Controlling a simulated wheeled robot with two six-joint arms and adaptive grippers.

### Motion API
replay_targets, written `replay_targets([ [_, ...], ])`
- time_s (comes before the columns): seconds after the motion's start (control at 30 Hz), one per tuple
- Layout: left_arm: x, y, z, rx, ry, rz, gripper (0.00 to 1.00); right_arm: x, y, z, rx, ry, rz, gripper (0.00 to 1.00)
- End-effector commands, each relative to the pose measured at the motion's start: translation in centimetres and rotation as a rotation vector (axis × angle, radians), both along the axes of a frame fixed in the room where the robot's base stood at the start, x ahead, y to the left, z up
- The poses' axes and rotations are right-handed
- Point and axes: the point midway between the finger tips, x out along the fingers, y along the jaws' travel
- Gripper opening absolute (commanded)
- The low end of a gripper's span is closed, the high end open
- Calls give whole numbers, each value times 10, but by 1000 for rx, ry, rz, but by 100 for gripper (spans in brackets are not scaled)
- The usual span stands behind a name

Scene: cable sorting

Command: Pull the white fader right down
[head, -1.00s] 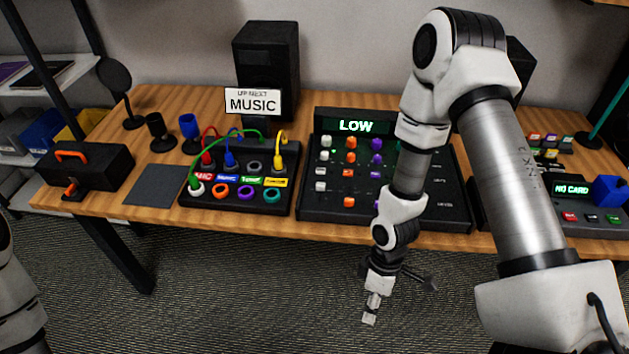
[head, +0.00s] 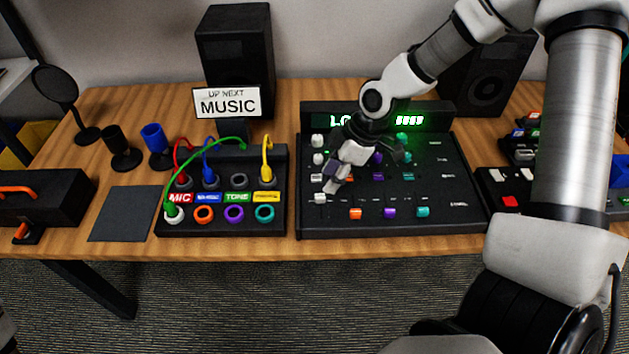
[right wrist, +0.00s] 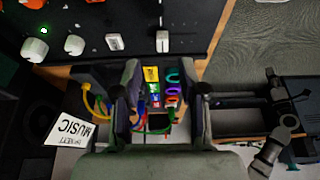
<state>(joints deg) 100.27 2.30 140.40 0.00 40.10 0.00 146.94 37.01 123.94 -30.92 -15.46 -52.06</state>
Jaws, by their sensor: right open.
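The white fader (head: 320,198) is a small pale cap at the lower left of the black mixer (head: 450,215). It sits a little higher than the orange, purple and teal caps beside it. My right gripper (head: 331,187) is over the mixer's left column, just above and right of the white fader, with no clear contact. It is open and empty. In the right wrist view the white fader (right wrist: 162,41) lies beyond the open fingers (right wrist: 158,80), near the mixer's edge. My left gripper is out of view.
The orange fader (head: 355,213) is close on the right. A white button (head: 317,178) and white knobs sit above. The patch box (head: 225,222) with plugged cables stands left of the mixer. Part of the mixer's display (head: 400,121) is hidden by my arm.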

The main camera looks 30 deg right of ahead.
Motion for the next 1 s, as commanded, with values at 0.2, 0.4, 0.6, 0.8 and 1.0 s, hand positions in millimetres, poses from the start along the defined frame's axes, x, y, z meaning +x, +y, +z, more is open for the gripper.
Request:
replay_targets([
  [0.2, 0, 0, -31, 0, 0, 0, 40, 8, 12, -46, -4, 3, -1, 42],
  [0.4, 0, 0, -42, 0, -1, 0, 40, 12, 19, -57, -3, 1, -1, 42],
  [0.6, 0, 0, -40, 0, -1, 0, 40, 12, 19, -55, -3, 1, 0, 42],
  [0.8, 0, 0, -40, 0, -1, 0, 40, 12, 19, -56, -3, 1, -1, 0],
  [1.0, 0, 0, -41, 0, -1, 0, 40, 12, 19, -56, -2, 2, -1, 0],
])
